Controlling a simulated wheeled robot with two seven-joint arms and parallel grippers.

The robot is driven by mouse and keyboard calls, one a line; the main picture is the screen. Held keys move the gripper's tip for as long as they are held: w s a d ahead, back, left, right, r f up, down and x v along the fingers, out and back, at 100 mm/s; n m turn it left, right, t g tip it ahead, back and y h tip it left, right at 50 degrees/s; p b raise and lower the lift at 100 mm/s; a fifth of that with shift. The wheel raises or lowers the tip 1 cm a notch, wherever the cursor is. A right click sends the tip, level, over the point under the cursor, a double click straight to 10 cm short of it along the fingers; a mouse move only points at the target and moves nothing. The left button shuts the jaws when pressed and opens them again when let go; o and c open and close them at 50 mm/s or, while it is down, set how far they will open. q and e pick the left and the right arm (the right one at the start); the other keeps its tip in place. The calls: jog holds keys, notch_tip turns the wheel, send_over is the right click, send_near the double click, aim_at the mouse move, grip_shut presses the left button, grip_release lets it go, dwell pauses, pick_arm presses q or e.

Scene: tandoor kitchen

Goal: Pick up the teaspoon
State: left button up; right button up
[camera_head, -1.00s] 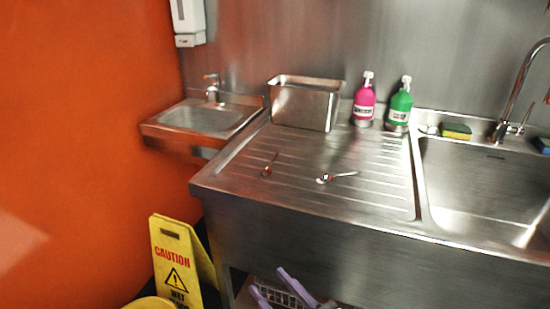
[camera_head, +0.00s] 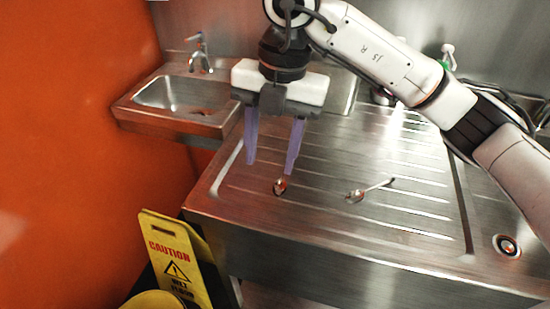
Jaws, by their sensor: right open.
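Two small metal spoons lie on the ribbed steel drainboard (camera_head: 330,235). The left spoon (camera_head: 280,186) has its bowl toward the front edge, and its handle is mostly hidden by my gripper's finger. The right spoon (camera_head: 357,196) has its bowl at the left and its handle pointing right. I cannot tell for certain which one is the teaspoon. My right gripper (camera_head: 270,168) is open and empty, its purple fingers pointing down over the drainboard, close to the left spoon. My left gripper is not in view.
A small hand basin (camera_head: 170,116) with a tap stands at the back left. A yellow caution sign (camera_head: 176,255) stands at the lower left by the orange wall. My right arm covers most of the container and bottles at the back. The drainboard's front is clear.

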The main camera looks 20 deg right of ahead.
aim_at(280, 189)
jog(key=d+f, duration=0.1)
jog(key=w+d+f+h, duration=0.1)
jog(key=f, duration=0.1)
jog(key=shift+w+m, duration=0.15)
jog(key=shift+m, duration=0.25)
jog(key=shift+d+f+p, duration=0.1)
jog(key=shift+f+p, duration=0.35)
jog(key=shift+f, duration=2.45)
jog(key=c, duration=1.1)
grip_shut()
notch_tip(280, 189, up, 10)
